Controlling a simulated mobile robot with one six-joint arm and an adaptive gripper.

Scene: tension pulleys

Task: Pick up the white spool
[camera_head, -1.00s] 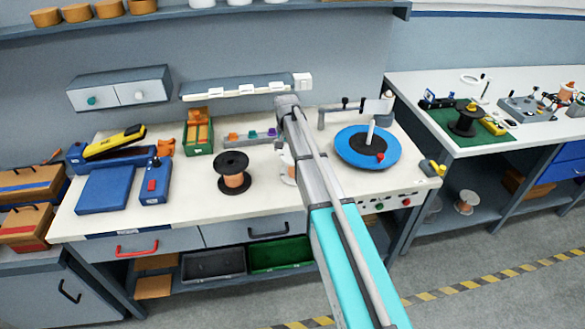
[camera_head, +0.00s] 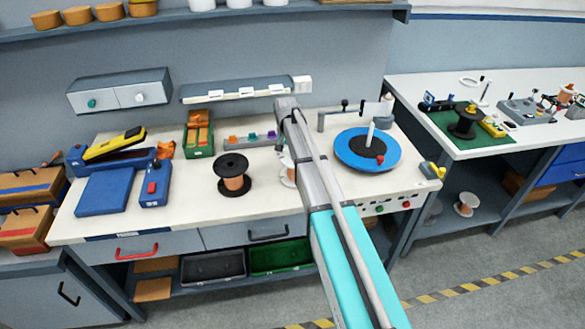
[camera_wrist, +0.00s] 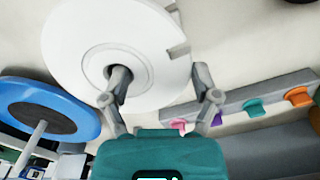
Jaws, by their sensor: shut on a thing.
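The white spool (camera_wrist: 75,45) fills the upper left of the wrist view, its round flange with a central hole facing the camera. In the head view only a sliver of the spool (camera_head: 288,172) shows on the bench, left of my arm, which hides the rest. My gripper (camera_wrist: 162,72) is shut on the spool: one finger is at the central hole, the other at the outer edge of the flange. My fingertips are hidden in the head view. I cannot tell whether the spool touches the bench.
A black spool with copper wire (camera_head: 233,175) stands to the left. A blue turntable (camera_head: 352,160) with an upright post is to the right. A grey rack with coloured pieces (camera_head: 250,139) lies behind. The bench front (camera_head: 205,208) is clear.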

